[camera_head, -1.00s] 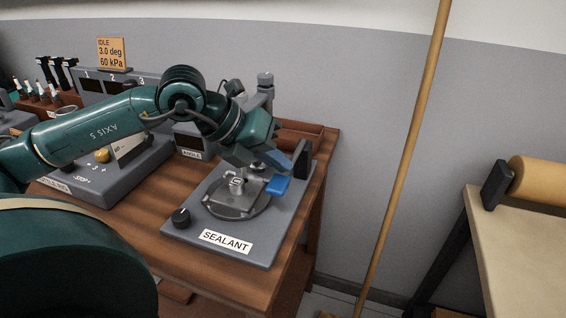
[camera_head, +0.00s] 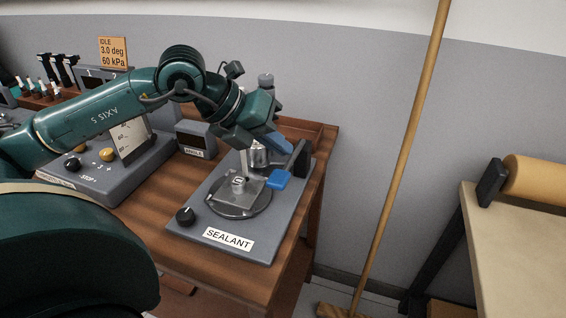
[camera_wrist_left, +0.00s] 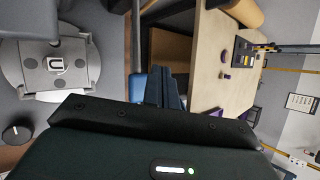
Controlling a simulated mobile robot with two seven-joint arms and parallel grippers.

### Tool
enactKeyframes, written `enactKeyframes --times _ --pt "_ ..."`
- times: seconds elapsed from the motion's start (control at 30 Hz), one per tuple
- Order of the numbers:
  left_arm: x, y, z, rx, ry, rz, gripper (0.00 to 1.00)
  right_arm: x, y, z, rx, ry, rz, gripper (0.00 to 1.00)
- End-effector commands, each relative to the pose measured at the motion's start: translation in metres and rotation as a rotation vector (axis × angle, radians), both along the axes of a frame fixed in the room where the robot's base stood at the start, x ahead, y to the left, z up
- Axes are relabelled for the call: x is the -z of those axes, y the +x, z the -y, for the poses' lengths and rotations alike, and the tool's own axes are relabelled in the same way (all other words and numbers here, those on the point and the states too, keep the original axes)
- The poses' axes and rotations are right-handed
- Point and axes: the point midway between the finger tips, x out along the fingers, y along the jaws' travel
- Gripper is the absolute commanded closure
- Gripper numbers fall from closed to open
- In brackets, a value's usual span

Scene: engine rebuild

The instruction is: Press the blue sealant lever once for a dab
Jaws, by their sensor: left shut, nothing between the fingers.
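The blue sealant lever (camera_head: 280,179) sticks out at the right of the grey sealant station (camera_head: 205,215). A round metal plate (camera_head: 258,204) with a square part (camera_head: 250,187) on it stands beside the lever. My left gripper (camera_head: 281,143) is shut and empty, just above and behind the lever in the head view, apart from it there. In the left wrist view my shut fingers (camera_wrist_left: 164,86) point away from the camera, and a blue piece that looks like the lever (camera_wrist_left: 137,86) shows close beside them. I cannot tell from that view whether they touch. My right gripper is not in view.
A black knob (camera_head: 185,216) and a SEALANT label are at the station's front. Another grey device (camera_head: 105,180) and an angle display (camera_head: 196,138) stand to the left. A wooden pole (camera_head: 400,165) stands right of the bench, before a pale table (camera_head: 515,240).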

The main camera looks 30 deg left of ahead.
Motion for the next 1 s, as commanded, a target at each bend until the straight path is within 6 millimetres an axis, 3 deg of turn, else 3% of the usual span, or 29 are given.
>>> enactKeyframes --times 0.03,0.33,1.0 --pt "-0.011 0.001 0.000 0.000 -0.001 0.001 1.00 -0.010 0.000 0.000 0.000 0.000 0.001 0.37" --pt "-0.038 0.003 -0.001 -0.001 -0.001 0.000 1.00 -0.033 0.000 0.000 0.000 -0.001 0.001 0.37" --pt "-0.037 0.003 -0.001 0.000 0.000 0.000 1.00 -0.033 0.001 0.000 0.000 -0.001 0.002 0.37"
